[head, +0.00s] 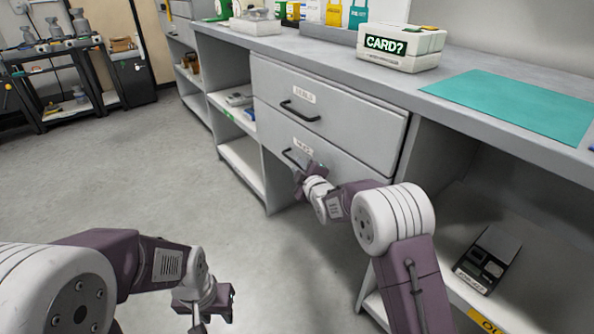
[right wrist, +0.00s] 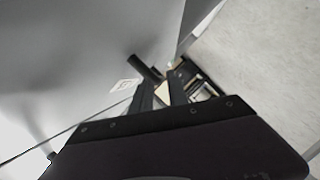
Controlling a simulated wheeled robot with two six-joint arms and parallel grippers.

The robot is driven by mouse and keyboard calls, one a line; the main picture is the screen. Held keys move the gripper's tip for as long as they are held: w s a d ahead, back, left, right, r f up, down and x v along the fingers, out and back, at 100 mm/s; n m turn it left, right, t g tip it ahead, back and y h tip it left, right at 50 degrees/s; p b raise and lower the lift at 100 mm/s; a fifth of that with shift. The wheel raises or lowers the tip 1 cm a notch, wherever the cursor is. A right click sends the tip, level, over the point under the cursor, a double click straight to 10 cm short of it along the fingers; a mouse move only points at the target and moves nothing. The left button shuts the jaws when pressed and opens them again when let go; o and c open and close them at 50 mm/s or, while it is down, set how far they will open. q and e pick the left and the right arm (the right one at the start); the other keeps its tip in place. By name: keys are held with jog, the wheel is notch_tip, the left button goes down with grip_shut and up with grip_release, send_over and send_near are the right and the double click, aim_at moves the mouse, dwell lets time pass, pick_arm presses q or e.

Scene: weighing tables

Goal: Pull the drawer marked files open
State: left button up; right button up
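The grey cabinet under the counter has two stacked drawers. The upper drawer (head: 345,117) and the lower drawer (head: 340,160) both look closed. Each has a small white label, too blurred to read surely; the lower label (head: 303,147) is just above its dark bar handle (head: 296,159). My right gripper (head: 300,178) is at the lower handle. In the right wrist view its fingers (right wrist: 163,95) are apart, and the dark handle (right wrist: 146,69) lies at their tips; contact is unclear. My left gripper (head: 222,303) hangs over the floor, empty, away from the cabinet; its finger gap is unclear.
The upper drawer has its own dark handle (head: 300,111). Open shelves (head: 240,155) lie left of the drawers. A black device (head: 489,258) lies on a lower shelf at right. The counter holds a CARD? box (head: 402,47) and a teal mat (head: 515,104). The floor (head: 130,180) ahead is clear.

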jog(key=shift+b+x, duration=0.3)
jog(key=shift+x, duration=0.9)
grip_shut()
dwell(0.6)
